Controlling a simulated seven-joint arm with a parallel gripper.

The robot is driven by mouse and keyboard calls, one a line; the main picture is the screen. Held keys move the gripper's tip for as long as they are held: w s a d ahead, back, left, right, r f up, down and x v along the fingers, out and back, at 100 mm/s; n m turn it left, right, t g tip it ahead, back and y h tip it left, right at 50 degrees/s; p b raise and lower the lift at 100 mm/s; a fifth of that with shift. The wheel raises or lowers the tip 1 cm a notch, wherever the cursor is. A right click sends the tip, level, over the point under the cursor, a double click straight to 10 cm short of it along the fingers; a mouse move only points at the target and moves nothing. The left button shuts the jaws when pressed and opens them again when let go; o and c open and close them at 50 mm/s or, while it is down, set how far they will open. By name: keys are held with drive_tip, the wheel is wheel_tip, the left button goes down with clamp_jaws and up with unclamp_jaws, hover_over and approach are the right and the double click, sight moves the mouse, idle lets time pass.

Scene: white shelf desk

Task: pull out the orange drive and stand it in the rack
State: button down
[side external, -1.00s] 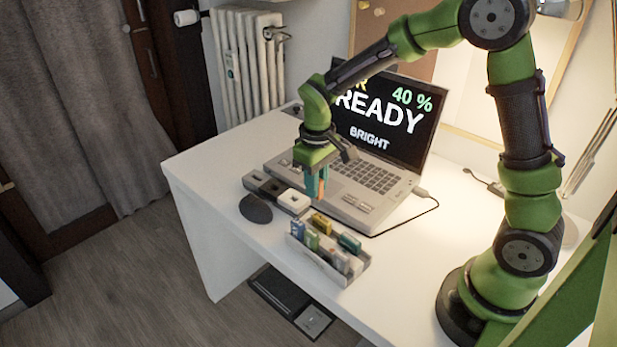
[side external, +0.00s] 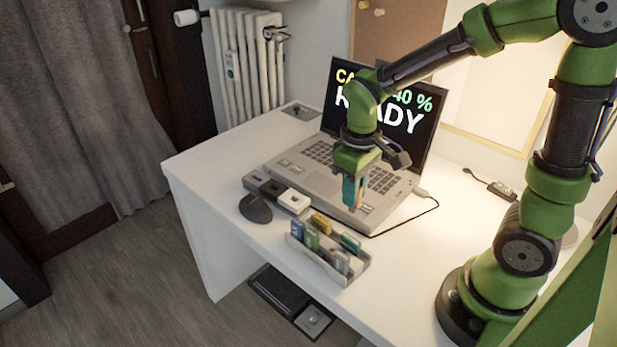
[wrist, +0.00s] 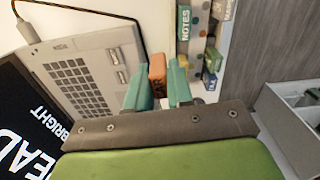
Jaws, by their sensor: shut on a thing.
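My gripper (side external: 354,194) is shut on the orange drive (wrist: 157,70), which shows between the teal fingertips in the wrist view (wrist: 158,92). In the side view the gripper hangs over the front right part of the laptop, and only a sliver of orange shows there. The fingers hide part of the drive. The grey rack (side external: 322,263) stands on the desk to the lower left of the gripper, apart from it. It holds several drives, among them a yellow one (side external: 321,223) and a teal one (side external: 349,243). The teal one reads NOTES in the wrist view (wrist: 184,24).
The open laptop (side external: 300,160) stands behind, its screen reading READY. A cable (side external: 425,212) curves right of the laptop. The desk's right part is mostly clear.

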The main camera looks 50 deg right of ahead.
drive_tip(key=shift+r, duration=1.5)
hover_over(327, 246)
drive_tip(key=s+a, duration=0.2)
drive_tip(key=f, duration=0.1)
drive_tip(key=shift+w+f+m, duration=0.2)
drive_tip(key=shift+w+m, duration=0.1)
drive_tip(key=shift+m, duration=0.3)
drive_tip(key=shift+f, duration=0.1)
drive_tip(key=shift+f, duration=2.8)
drive_tip(key=shift+f, duration=2)
